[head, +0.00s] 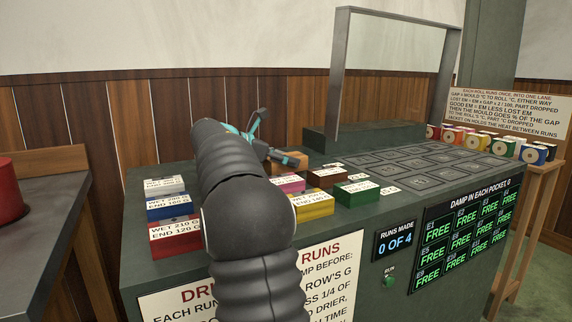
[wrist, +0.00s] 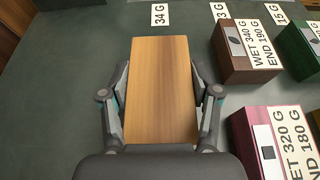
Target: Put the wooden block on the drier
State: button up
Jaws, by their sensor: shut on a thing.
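The wooden block (wrist: 160,85) is a plain light-brown block, seen large in the middle of the wrist view. The two fingers of my gripper (wrist: 160,100) lie along its left and right sides, shut on it. In the head view my gripper (head: 268,145) is over the back of the green counter, and the wooden block (head: 290,160) shows partly behind it; my arm hides part of that area. The drier (head: 410,165) appears to be the green machine, with dark square pockets on top and an upright glazed frame behind. I cannot tell whether the block touches the counter.
Labelled boxes stand close by: brown (wrist: 246,52), pink (wrist: 275,140), yellow (head: 311,204), green (head: 357,193), red (head: 176,237) and blue (head: 172,206). Small weight labels (wrist: 160,15) lie on the counter. A side table (head: 535,170) with coloured rolls stands at right. All visible pocket readouts (head: 465,235) say FREE.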

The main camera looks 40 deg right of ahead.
jog(key=shift+f, duration=0.35)
jog(key=shift+f, duration=0.15)
jog(key=o, duration=1.3)
jog(key=shift+a+r, duration=0.25)
jog(key=shift+a, duration=0.05)
jog(key=p+v, duration=0.1)
jog(key=v, duration=1)
jog(key=shift+w+a+r, duration=0.1)
jog(key=shift+a, duration=0.05)
